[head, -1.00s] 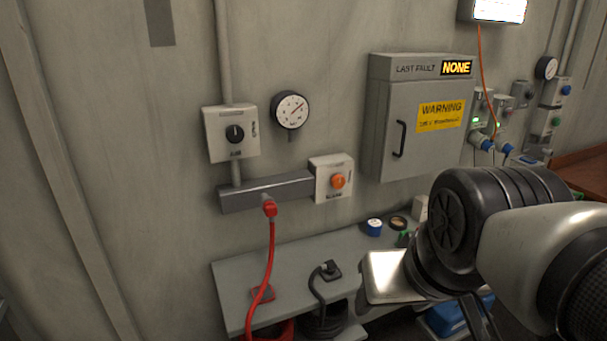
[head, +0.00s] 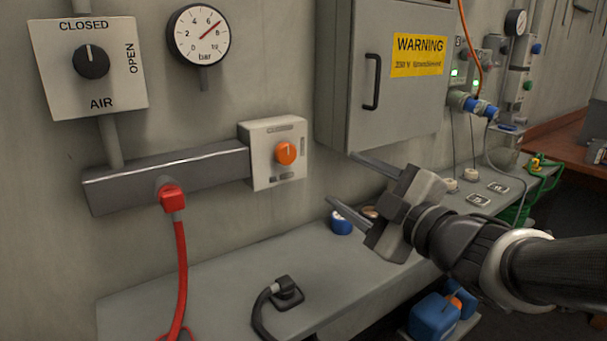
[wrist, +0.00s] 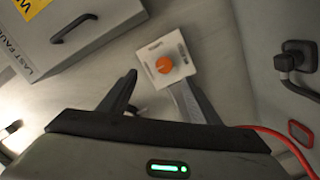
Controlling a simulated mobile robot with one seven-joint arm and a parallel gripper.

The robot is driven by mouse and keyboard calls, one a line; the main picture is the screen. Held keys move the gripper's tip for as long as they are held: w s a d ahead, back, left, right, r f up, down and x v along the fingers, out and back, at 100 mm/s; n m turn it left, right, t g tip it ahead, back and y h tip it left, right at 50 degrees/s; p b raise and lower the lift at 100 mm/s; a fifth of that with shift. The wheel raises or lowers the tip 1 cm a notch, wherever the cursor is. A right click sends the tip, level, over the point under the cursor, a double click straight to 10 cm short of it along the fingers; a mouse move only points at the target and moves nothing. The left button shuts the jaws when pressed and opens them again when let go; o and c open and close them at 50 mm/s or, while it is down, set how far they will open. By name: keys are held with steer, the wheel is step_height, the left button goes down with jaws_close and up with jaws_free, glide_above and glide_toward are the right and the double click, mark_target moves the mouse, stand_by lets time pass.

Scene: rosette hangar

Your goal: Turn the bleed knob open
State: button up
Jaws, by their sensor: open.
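The orange bleed knob (head: 286,153) sits on a pale square plate (head: 262,130) on the wall, at the right end of a grey manifold bar (head: 150,180). The plate's small markings are too blurred to read. My gripper (head: 340,180) is open and empty, to the right of the knob and apart from it, its fingers pointing left towards the wall. In the wrist view the orange knob (wrist: 164,65) shows ahead, beyond the gap between the open fingers (wrist: 155,92).
A black AIR knob (head: 91,62) points up to CLOSED. A gauge (head: 198,35) hangs beside it. A red hose (head: 180,265) drops from the bar. A grey cabinet (head: 345,75) with a black handle stands above right. A shelf (head: 225,275) lies below with a black plug (head: 286,292).

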steer(key=f+n+y, duration=0.1)
steer(key=p, duration=0.7)
glide_toward(289, 156)
steer(key=b+x, duration=0.2)
steer(key=x, duration=0.7)
steer(key=shift+w, duration=0.1)
steer(key=shift+c, duration=0.3)
steer(key=c, duration=1)
